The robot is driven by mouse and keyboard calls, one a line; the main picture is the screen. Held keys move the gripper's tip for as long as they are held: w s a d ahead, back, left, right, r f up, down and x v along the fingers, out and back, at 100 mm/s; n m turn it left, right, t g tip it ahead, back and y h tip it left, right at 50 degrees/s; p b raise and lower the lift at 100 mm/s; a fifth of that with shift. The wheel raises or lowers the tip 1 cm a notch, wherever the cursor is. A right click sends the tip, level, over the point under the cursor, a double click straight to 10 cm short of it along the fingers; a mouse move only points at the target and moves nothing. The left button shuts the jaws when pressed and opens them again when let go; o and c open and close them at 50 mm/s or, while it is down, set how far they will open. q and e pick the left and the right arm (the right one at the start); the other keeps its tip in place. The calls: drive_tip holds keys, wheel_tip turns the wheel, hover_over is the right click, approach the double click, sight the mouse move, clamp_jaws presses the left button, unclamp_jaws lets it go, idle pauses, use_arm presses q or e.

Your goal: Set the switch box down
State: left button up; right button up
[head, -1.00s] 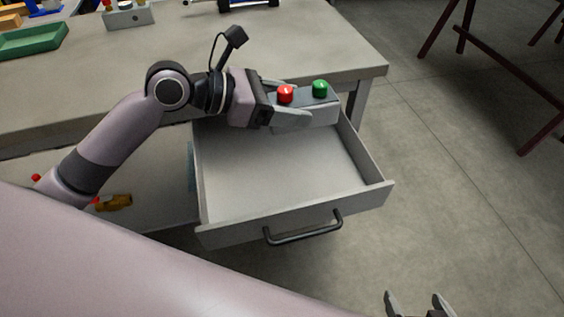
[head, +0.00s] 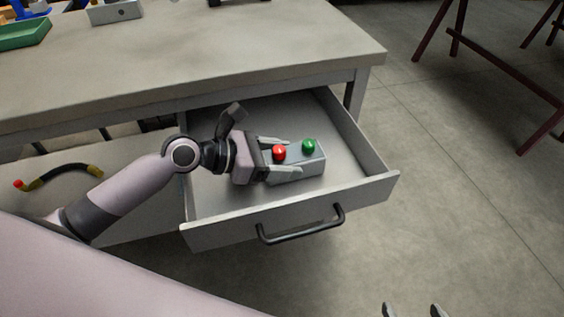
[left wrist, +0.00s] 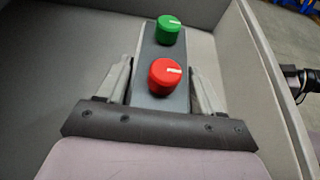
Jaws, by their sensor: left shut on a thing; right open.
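The switch box (head: 300,166) is a grey box with a red knob and a green knob on top. It is inside the outline of the open drawer (head: 238,206), knobs up; whether its underside touches the drawer floor I cannot tell. My left gripper (head: 283,157) is shut on the box, one finger along each long side. In the left wrist view the box (left wrist: 177,62) lies between the fingers, red knob nearer, and its lower part is partly hidden. My right gripper (head: 411,311) is open and empty at the bottom edge of the head view.
The drawer sticks out under the workbench (head: 200,62), with a dark handle (head: 300,226) on its front. Its floor is otherwise bare around the box. A green tray (head: 25,34) and a grey box (head: 115,12) stand on the bench.

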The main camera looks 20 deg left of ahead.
idle(0.3)
use_arm(q)
drive_tip(key=o, duration=1.3)
drive_tip(key=shift+f, duration=0.15)
drive_tip(key=shift+o, duration=0.2)
